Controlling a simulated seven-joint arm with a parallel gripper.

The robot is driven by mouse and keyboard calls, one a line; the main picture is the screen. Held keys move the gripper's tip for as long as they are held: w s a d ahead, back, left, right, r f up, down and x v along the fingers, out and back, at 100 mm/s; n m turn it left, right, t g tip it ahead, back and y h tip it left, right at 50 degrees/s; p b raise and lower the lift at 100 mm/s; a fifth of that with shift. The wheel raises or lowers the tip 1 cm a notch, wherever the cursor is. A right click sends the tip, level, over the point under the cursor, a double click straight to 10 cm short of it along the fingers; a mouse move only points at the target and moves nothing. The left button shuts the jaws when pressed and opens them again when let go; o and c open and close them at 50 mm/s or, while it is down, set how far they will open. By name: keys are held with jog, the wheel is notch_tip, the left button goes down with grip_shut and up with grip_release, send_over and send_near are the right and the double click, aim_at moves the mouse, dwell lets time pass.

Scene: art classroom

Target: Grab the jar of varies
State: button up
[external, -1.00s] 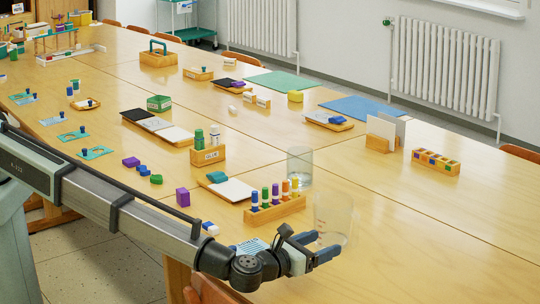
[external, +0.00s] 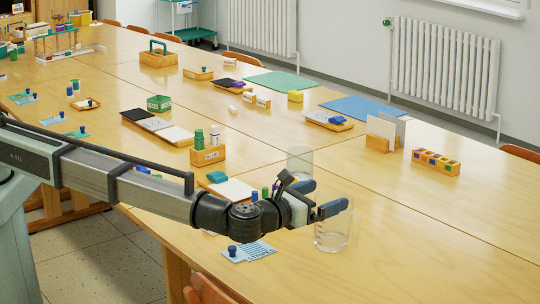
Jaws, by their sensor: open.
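No jar with a readable "varies" label shows. A clear glass jar (external: 332,238) with faint reddish marks stands upright on the table, just below my gripper in the picture. A second clear glass jar (external: 300,160) stands farther back, its lower part hidden by my gripper. My gripper (external: 322,198) is open, its two blue-grey fingers apart with nothing seen between them. It overlaps the near jar's upper edge in the picture; I cannot tell whether they touch. Small coloured bottles (external: 266,192) behind my wrist are mostly hidden, and so is their wooden rack.
A blue card with a knob (external: 233,251) lies below my arm near the table's front edge. A wooden holder with green and white bottles (external: 208,155) stands behind my arm. A wooden block with coloured squares (external: 436,162) is at right. The right foreground of the table (external: 430,245) is clear.

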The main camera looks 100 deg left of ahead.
notch_tip(320, 180, up, 4)
jog(key=n+g+h, duration=0.9)
jog(key=g+h, duration=0.3)
jog(key=g, duration=0.1)
send_over(300, 165)
jog(key=a, duration=0.4)
notch_tip(300, 165, down, 4)
notch_tip(300, 165, down, 14)
jog(key=shift+s+f, duration=0.1)
jog(key=shift+s, duration=0.05)
jog(key=c, duration=1)
jog(key=shift+r, duration=0.2)
